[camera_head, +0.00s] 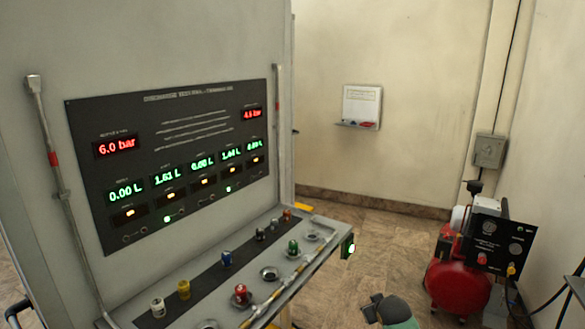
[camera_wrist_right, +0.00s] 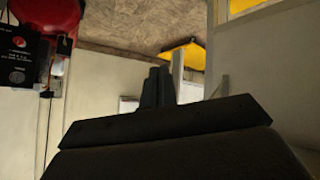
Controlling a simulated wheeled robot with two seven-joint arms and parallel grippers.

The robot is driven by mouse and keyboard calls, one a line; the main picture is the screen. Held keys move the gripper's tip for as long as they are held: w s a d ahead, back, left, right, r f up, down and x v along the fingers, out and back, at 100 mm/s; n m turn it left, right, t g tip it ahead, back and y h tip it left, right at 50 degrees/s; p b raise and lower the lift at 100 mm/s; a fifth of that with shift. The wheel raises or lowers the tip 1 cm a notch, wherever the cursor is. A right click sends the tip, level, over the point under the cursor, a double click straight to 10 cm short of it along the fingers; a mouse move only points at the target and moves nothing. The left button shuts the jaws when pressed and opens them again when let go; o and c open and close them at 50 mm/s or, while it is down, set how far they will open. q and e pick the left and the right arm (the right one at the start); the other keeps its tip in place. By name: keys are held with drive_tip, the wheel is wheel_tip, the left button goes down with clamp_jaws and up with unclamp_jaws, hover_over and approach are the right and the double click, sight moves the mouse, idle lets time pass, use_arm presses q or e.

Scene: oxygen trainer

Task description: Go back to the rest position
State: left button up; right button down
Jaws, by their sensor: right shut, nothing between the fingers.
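My right gripper (camera_head: 372,299) shows at the bottom of the head view, in front of the trainer bench's right end and above the floor. Its dark fingers also show in the right wrist view (camera_wrist_right: 158,88), close together and empty. It appears apart from the bench. My left gripper is not clearly seen in either view.
The bench ledge (camera_head: 330,252) carries several coloured knobs and fittings below a lit display panel (camera_head: 180,135). A red compressor (camera_head: 458,280) stands on the floor at the right. A small white wall shelf (camera_head: 361,105) hangs at the back. The floor (camera_head: 375,240) between is clear.

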use_arm(q)
drive_tip(key=f, duration=0.4)
drive_tip(key=shift+s+a+f, duration=0.15)
drive_tip(key=shift+a+f, duration=0.05)
drive_tip(key=shift+f, duration=0.05)
use_arm(e)
drive_tip(key=s+a+f+g, duration=0.2)
drive_tip(key=s+f, duration=0.6)
drive_tip(key=s, duration=0.8)
drive_tip(key=s+a+f+m+g, duration=0.1)
drive_tip(key=s+a+f+g, duration=0.2)
drive_tip(key=s+f, duration=0.6)
drive_tip(key=s+a+f+g+y, duration=0.1)
drive_tip(key=s+a+f+g, duration=0.2)
drive_tip(key=s+f, duration=0.6)
drive_tip(key=s+a, duration=0.2)
drive_tip(key=s, duration=1.3)
drive_tip(key=shift+s+a+f+m, duration=0.15)
drive_tip(key=shift+s+f+m, duration=0.1)
drive_tip(key=shift+s+m, duration=0.15)
